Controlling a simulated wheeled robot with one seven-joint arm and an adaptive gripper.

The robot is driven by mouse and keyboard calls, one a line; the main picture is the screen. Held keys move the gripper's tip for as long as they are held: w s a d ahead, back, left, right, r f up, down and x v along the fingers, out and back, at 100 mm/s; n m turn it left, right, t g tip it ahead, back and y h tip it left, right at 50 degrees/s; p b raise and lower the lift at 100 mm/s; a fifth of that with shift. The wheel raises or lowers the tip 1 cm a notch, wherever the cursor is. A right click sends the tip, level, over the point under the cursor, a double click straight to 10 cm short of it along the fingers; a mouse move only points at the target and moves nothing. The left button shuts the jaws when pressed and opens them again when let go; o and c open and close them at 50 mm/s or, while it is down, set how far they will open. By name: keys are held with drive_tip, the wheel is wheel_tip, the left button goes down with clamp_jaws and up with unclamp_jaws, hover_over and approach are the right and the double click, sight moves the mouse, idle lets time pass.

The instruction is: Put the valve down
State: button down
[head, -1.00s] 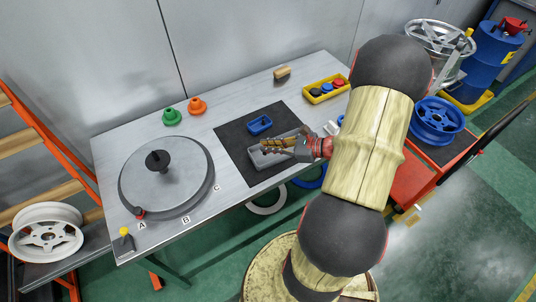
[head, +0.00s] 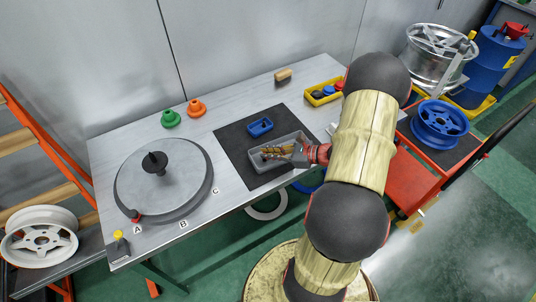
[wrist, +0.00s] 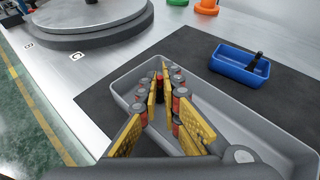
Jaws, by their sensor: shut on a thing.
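My gripper (head: 267,153) is over the grey tray (head: 259,166) on the dark mat, its fingers low and close to the tray's inside. In the wrist view my gripper (wrist: 160,82) has its yellow-padded fingers drawn together at the tips, above the left part of the grey tray (wrist: 240,122). It is shut on the valve, which is small and mostly hidden between the fingertips. A blue tray (head: 261,127) stands just behind the grey one. The wrist view shows a black stem-like piece (wrist: 255,61) in the blue tray (wrist: 232,64).
A round turntable (head: 185,180) with a black knob fills the bench's left side. Green (head: 170,119) and orange (head: 196,108) pieces stand behind the mat (head: 236,147). A yellow bin (head: 312,98) sits at the back right. The bench's front edge is close to the grey tray.

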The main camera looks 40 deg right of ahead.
drive_tip(key=shift+f, duration=0.1)
drive_tip(key=c, duration=2.5)
unclamp_jaws()
drive_tip(key=o, duration=0.4)
drive_tip(key=shift+o, duration=0.5)
